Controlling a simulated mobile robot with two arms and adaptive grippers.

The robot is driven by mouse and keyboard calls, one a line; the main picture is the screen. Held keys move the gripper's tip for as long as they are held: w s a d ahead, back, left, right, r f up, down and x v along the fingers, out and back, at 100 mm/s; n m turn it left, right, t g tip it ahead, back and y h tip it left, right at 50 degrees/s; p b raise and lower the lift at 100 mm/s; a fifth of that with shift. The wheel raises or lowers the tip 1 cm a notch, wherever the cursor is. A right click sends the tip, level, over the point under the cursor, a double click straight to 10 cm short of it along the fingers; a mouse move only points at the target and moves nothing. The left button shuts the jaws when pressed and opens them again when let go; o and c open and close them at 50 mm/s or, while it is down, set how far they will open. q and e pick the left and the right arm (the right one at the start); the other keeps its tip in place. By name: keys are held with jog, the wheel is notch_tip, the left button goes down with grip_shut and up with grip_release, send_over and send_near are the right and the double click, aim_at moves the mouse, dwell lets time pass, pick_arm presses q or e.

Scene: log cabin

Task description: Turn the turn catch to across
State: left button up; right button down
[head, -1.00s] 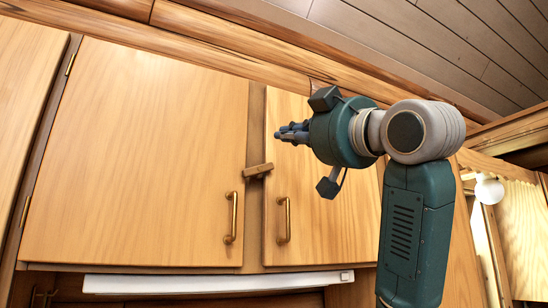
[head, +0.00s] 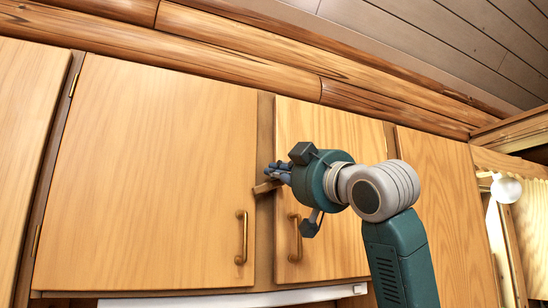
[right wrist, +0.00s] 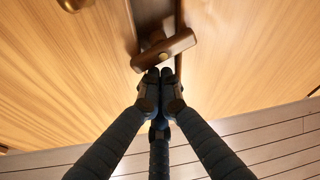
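The turn catch (head: 263,188), a small wooden bar, sits on the strip between two cabinet doors. In the right wrist view, the catch (right wrist: 163,50) has a brass pivot and lies tilted, somewhat off straight across the gap. My right gripper (head: 272,173) is at the catch and hides its right end in the head view. In the right wrist view, its fingertips (right wrist: 159,76) are together, with nothing between them, at the catch's edge. I cannot tell whether they touch it. My left gripper is not in view.
The left door (head: 150,170) and right door (head: 335,255) look shut. Each has a brass handle, the left one (head: 242,238) and the right one (head: 295,238), below the catch. Log beams (head: 240,45) run above the doors. A round white lamp (head: 506,190) is at far right.

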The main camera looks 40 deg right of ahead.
jog(key=shift+w+a+f, duration=0.1)
jog(key=shift+a, duration=0.1)
jog(key=shift+f+b, duration=0.15)
jog(key=shift+b, duration=0.15)
jog(key=m, duration=0.1)
jog(key=f+m+h+b, duration=0.1)
jog(key=m+b, duration=0.1)
jog(key=shift+s+d+f+m, duration=0.15)
jog(key=shift+s+d+m, duration=0.1)
jog(key=shift+m, duration=0.15)
jog(key=m+h+b, duration=0.1)
jog(key=m+h, duration=0.1)
jog(key=shift+d+m+b, duration=0.2)
jog(key=shift+m+b, duration=0.1)
jog(key=shift+m, duration=0.1)
